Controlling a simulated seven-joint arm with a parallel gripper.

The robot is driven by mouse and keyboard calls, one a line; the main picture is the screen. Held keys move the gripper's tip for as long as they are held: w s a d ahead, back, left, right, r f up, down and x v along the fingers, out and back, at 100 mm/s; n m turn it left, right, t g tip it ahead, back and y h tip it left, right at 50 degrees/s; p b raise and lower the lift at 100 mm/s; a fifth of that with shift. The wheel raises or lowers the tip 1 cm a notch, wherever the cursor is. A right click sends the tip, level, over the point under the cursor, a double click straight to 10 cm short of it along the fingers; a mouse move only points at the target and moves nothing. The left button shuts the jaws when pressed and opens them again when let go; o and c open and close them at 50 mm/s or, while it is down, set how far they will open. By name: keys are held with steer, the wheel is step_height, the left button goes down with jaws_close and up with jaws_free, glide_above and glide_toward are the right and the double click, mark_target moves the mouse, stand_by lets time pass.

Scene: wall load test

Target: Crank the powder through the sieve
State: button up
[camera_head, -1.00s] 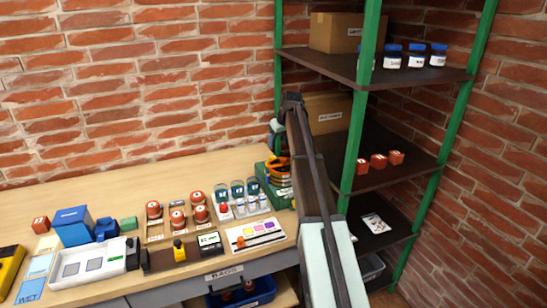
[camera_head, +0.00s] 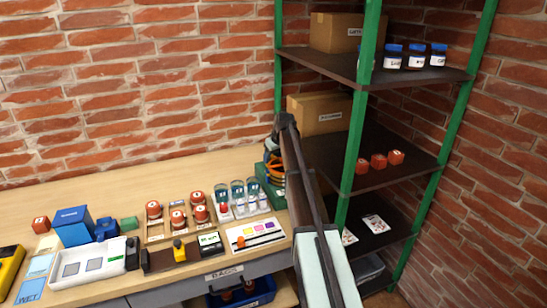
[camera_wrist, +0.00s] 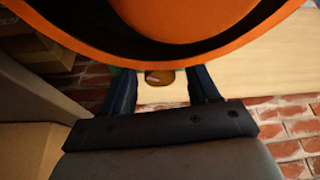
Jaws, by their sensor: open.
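The sieve (camera_head: 276,173), with orange rings in a green frame, stands at the right end of the bench, partly hidden behind my arm. Its orange rim (camera_wrist: 230,40) fills the top of the wrist view, very close. My gripper (camera_wrist: 162,82) is open. A brown rounded knob (camera_wrist: 160,77), possibly the crank handle, shows between its two dark fingers. I cannot tell whether the fingers touch it. In the head view my gripper (camera_head: 273,152) is at the sieve's upper part, mostly hidden by the arm. No powder is clearly visible.
A green-posted shelf (camera_head: 357,140) with a cardboard box (camera_head: 320,113) rises close on the right. A card with coloured squares (camera_head: 257,234) lies in front.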

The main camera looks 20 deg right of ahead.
steer(key=c, duration=1)
steer(key=shift+m, duration=0.3)
